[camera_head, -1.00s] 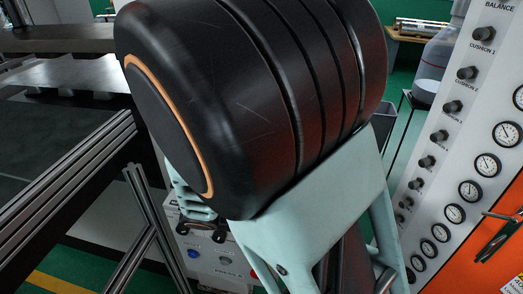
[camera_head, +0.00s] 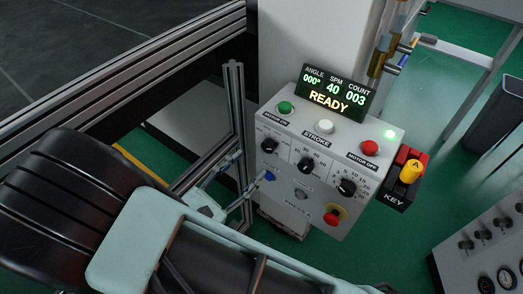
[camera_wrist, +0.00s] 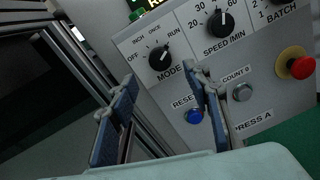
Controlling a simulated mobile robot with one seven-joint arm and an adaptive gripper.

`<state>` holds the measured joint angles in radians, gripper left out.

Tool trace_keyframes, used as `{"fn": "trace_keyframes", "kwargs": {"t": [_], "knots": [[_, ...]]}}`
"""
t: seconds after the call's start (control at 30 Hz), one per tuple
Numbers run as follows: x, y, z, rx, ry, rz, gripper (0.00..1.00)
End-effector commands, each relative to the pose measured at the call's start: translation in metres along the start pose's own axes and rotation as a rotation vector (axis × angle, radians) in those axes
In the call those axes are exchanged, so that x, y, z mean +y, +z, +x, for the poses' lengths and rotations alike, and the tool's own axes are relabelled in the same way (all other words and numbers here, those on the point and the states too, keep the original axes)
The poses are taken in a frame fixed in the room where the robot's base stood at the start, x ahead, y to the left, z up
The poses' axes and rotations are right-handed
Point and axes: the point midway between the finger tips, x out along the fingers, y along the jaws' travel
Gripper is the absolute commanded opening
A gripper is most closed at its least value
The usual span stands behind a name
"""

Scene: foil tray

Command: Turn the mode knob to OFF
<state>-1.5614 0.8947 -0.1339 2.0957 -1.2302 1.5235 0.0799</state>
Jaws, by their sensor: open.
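The mode knob (camera_wrist: 159,56) is a round black knob with a white pointer mark on the grey control panel. OFF is printed at its left and RUN at its upper right; its mark points to the upper right, toward RUN. In the head view the mode knob (camera_head: 269,146) is the leftmost of the panel's black knobs. My gripper (camera_wrist: 160,96) is open and empty, its two blue-padded fingers apart. In the wrist view the knob shows beyond and above the gap between them. In the head view my gripper (camera_head: 247,169) is just below and left of the knob.
The speed knob (camera_wrist: 222,23) is right of the mode knob. The blue reset button (camera_wrist: 194,116) is below, near the right finger. A red stop button (camera_head: 332,218) and a key switch (camera_head: 410,172) are farther right. A metal frame post (camera_head: 236,120) stands close on the left.

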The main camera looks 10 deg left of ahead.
Motion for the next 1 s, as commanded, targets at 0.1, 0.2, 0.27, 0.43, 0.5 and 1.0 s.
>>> {"fn": "trace_keyframes", "kwargs": {"t": [0.1, 0.2, 0.27, 0.43, 0.5, 1.0], "knots": [[-0.001, 0.001, 0.025, -0.003, -0.004, -0.001, 0.44], [-0.002, 0.001, 0.042, -0.002, -0.004, -0.001, 0.44], [-0.001, 0.001, 0.050, -0.002, -0.003, -0.001, 0.44], [-0.001, 0.001, 0.064, -0.001, -0.002, -0.001, 0.44], [-0.001, 0.000, 0.066, 0.000, -0.002, 0.000, 0.44], [-0.001, 0.000, 0.067, 0.000, -0.002, 0.001, 0.17]]}}
